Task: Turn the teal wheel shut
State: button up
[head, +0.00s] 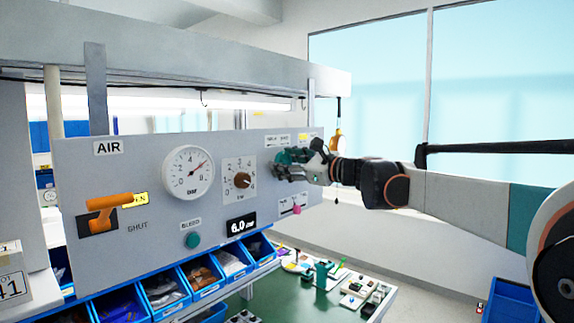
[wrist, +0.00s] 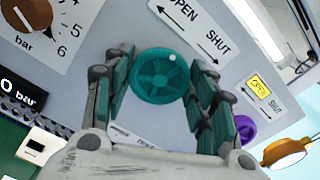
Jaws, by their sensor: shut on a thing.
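The teal wheel (wrist: 158,76) is a round, spoked handwheel on the grey panel. A white dot shows near its upper right rim in the wrist view. My gripper (wrist: 164,66) has its fingers on either side of the wheel and is shut on it. In the head view my gripper (head: 298,164) is at the panel's right part, reached from the right, and largely covers the wheel. A white label (wrist: 196,28) with OPEN, SHUT and a double-headed arrow is above the wheel in the wrist view.
The grey panel (head: 130,160) also carries an orange lever (head: 108,204), a gauge (head: 187,172), a brown knob (head: 242,180), a teal button (head: 192,240) and a 6.0 bar display (head: 241,225). A purple knob (wrist: 244,128) is near my right finger. Blue bins (head: 165,292) stand below.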

jog(key=shift+m, duration=1.5)
jog(key=shift+f, duration=0.1)
jog(key=o, duration=1)
jog(key=shift+o, duration=0.2)
jog(key=v, duration=1.2)
